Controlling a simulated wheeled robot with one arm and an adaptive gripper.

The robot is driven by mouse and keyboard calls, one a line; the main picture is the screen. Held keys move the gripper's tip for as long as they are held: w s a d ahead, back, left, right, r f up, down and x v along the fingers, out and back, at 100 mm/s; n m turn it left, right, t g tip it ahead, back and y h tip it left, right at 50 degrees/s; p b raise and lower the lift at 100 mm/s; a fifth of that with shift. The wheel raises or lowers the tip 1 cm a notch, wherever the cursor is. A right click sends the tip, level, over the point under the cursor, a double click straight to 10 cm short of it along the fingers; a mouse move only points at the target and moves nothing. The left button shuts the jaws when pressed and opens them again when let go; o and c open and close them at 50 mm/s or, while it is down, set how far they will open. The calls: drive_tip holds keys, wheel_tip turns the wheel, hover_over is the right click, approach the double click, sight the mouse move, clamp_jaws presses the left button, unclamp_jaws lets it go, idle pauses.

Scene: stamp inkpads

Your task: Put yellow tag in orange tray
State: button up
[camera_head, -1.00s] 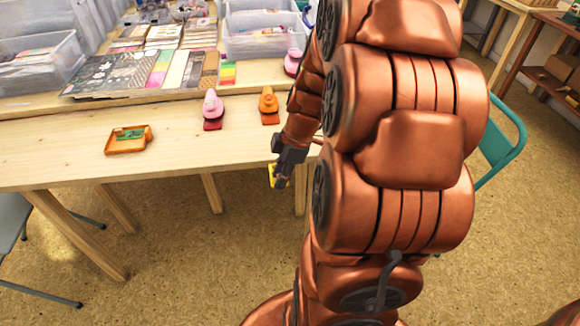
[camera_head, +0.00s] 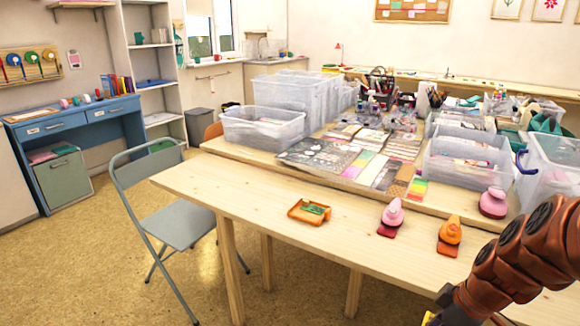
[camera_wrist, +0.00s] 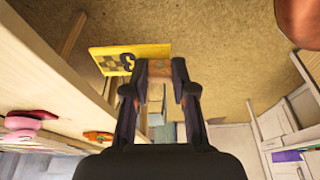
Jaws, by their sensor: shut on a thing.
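The yellow tag (camera_wrist: 128,57), with a dark "3" and a checked patch, is held at the tips of my gripper (camera_wrist: 158,78) in the wrist view. My gripper is shut on it, and the tag sticks out to the left. In the head view only a bit of yellow (camera_head: 428,318) shows by my gripper at the bottom edge. The orange tray (camera_head: 296,214) lies on the front part of the table, left of the pink and orange punches, with a green tag (camera_head: 314,208) in it. My gripper is below and right of the tray in the picture, clear of the tabletop.
A pink punch (camera_head: 392,213) and an orange punch (camera_head: 450,233) stand between the tray and my arm. Sheets and clear plastic bins (camera_head: 262,128) fill the table behind. A folding chair (camera_head: 178,222) stands at the left. The tabletop left of the tray is bare.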

drive_tip(key=w+a+r+m+t+h, duration=0.15)
drive_tip(key=w+m, duration=0.35)
drive_tip(key=w, duration=0.7)
drive_tip(key=w+a+r+m+h, duration=0.1)
drive_tip(key=w+a+r+m, duration=0.1)
drive_tip(key=w+a, duration=0.4)
drive_tip(key=w+a+r+m, duration=0.1)
drive_tip(key=w+a+m, duration=0.2)
drive_tip(key=w+a, duration=0.3)
drive_tip(key=p+v, duration=0.7)
drive_tip(key=p, duration=1.2)
drive_tip(key=shift+s+r, duration=0.2)
drive_tip(key=shift+r, duration=0.15)
